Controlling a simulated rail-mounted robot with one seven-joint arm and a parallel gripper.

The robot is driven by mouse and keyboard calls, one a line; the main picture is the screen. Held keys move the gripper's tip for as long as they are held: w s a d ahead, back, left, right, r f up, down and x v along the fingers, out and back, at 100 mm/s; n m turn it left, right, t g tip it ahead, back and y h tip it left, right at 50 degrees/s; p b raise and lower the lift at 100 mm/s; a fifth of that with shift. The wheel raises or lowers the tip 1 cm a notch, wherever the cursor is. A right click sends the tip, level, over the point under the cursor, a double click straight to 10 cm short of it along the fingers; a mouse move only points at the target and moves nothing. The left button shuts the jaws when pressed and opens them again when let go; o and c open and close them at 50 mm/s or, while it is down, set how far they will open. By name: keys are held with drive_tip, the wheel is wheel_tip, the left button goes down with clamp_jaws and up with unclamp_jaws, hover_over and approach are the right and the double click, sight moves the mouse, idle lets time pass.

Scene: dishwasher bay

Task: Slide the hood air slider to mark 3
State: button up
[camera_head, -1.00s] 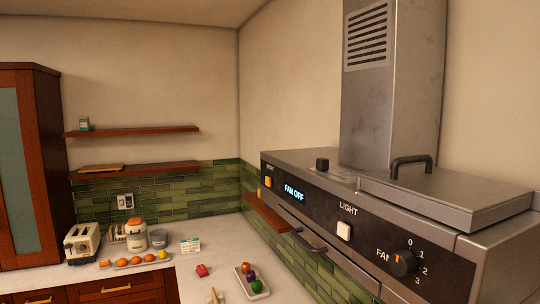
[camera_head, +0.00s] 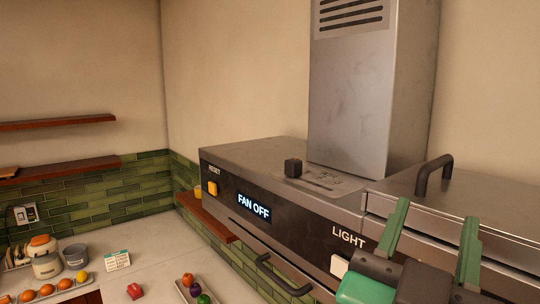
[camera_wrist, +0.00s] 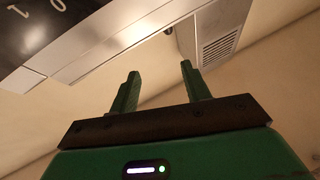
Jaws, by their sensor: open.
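The hood air slider is a small black knob (camera_head: 293,168) on top of the steel range hood (camera_head: 250,152), left of the chimney. Faint marks lie on the plate (camera_head: 328,181) beside it, too small to read. My gripper (camera_head: 432,233) has green fingers and is at the lower right in the head view, in front of the hood's right part. The fingers are apart with nothing between them. In the wrist view my gripper (camera_wrist: 160,80) also shows spread and empty, with part of the hood beyond. The gripper is well to the right of the knob, not touching it.
The hood front carries a yellow reset button (camera_head: 212,188), a FAN OFF display (camera_head: 254,207) and a white light button (camera_head: 339,265). A black handle (camera_head: 434,174) rises from the lid at right. The chimney (camera_head: 350,95) stands behind the knob. A front rail handle (camera_head: 283,276) sticks out below.

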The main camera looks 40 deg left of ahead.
drive_tip(key=w+a+r+g+y, duration=0.1)
drive_tip(key=w+a+r, duration=0.1)
drive_tip(key=a, duration=0.6)
drive_tip(key=w+a+r+g+y, duration=0.1)
drive_tip(key=w+a, duration=0.2)
drive_tip(key=a, duration=0.5)
drive_tip(key=m+g+h, duration=0.2)
drive_tip(key=g+h, duration=0.1)
drive_tip(key=h, duration=0.4)
approach(300, 160)
drive_tip(key=w, duration=0.3)
drive_tip(key=shift+w+a+r+b, duration=0.1)
drive_tip(key=shift+w+a+b, duration=0.05)
drive_tip(key=shift+a+b, duration=0.2)
drive_tip(key=w+p, duration=0.1)
drive_tip(key=w, duration=0.1)
drive_tip(key=w+p, duration=0.1)
drive_tip(key=w, duration=0.1)
drive_tip(key=w+p, duration=0.1)
drive_tip(key=w, duration=0.2)
drive_tip(key=shift+w+d+r, duration=0.1)
drive_tip(key=shift+d, duration=0.3)
drive_tip(key=shift+w+p, duration=0.3)
clamp_jaws()
drive_tip(key=shift+d+f, duration=0.15)
drive_tip(key=shift+f, duration=0.05)
